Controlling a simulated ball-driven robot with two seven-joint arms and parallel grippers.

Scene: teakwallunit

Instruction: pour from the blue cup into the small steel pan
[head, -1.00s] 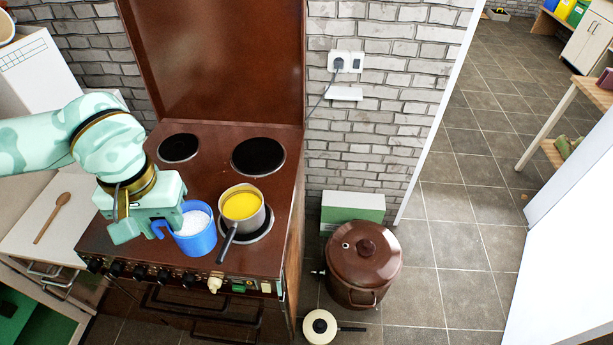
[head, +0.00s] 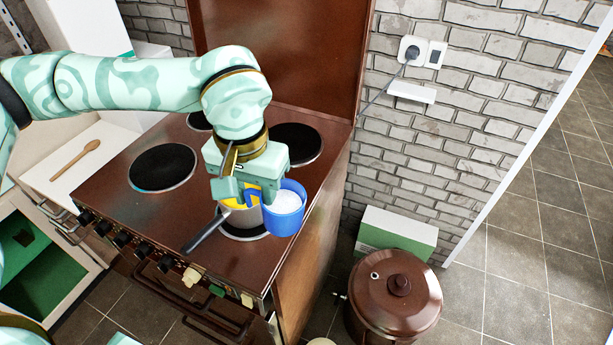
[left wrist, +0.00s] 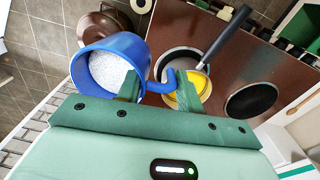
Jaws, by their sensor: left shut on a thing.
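The blue cup (head: 284,222) is about upright, with white grainy stuff inside. My left gripper (head: 250,192) is shut on its handle; in the left wrist view the cup (left wrist: 137,58) hangs off the fingers (left wrist: 158,90). The small steel pan (head: 228,222) stands on the front right hotplate, its dark handle pointing to the lower left. Yellow contents show in it, and the gripper hides part of it. The cup is just right of the pan in the head view. The pan's yellow contents (left wrist: 197,84) also show in the left wrist view. My right gripper is out of view.
The brown stove top (head: 135,215) has other dark hotplates, with its raised lid (head: 280,50) behind. A wooden spoon (head: 76,160) lies on the left counter. A brown lidded pot (head: 395,295) and a green-white box (head: 398,232) stand right of the stove.

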